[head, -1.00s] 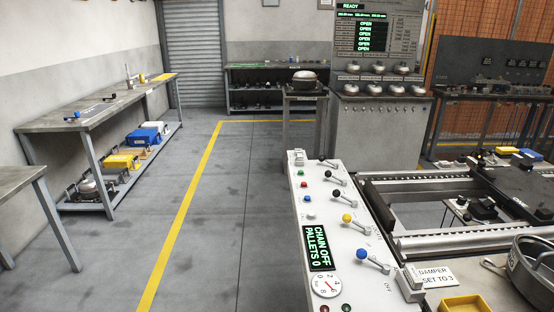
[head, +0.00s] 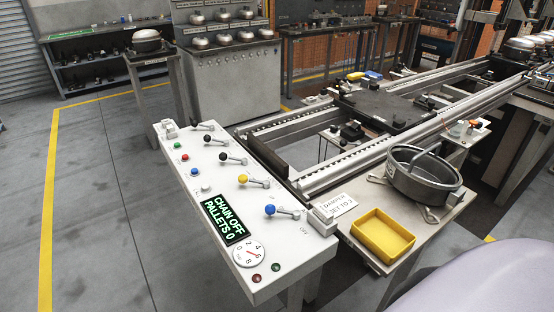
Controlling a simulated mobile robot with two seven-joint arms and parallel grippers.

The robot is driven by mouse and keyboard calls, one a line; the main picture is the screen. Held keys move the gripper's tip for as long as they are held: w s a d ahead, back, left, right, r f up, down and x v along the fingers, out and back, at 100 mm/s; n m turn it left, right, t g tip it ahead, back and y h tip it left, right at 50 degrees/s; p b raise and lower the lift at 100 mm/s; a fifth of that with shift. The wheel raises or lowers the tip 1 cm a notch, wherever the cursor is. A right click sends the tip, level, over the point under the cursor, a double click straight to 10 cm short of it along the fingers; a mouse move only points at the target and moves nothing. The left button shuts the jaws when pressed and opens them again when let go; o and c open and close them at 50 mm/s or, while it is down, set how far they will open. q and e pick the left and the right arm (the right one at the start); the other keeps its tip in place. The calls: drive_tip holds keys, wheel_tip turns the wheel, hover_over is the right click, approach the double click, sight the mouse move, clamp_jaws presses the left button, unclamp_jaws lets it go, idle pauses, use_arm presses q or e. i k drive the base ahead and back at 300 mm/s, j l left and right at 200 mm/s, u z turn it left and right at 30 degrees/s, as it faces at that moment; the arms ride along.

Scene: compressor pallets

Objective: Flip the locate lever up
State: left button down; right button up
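A white control panel (head: 215,215) stands in front of me. It has a row of levers with ball knobs: a black-knobbed lever (head: 207,126) at the far end, another black-knobbed lever (head: 224,157), a yellow-knobbed lever (head: 243,179) and a blue-knobbed lever (head: 270,210) nearest me. All the knobs point to the left of their pivots. The lever labels are too small to read, so I cannot tell which is the locate lever. Neither gripper is in view.
The panel's display (head: 226,219) reads CHAIN OFF, PALLETS 0. A dial (head: 249,253) sits below it. Right of the panel are a conveyor rail (head: 400,140), a yellow tray (head: 382,235), a grey round pot (head: 420,175) and a DAMPER SET TO 3 card (head: 340,206). Open floor lies left.

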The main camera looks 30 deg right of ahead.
sight(242, 178)
drive_tip(key=i+j+z, duration=0.15)
drive_tip(key=z, duration=0.3)
drive_tip(key=i+j+z, duration=0.15)
drive_tip(key=z, duration=0.35)
drive_tip(key=j+z, duration=0.45)
drive_tip(key=i+j+z, duration=0.1)
drive_tip(key=z, duration=0.4)
drive_tip(key=j+z, duration=0.45)
drive_tip(key=j, duration=0.25)
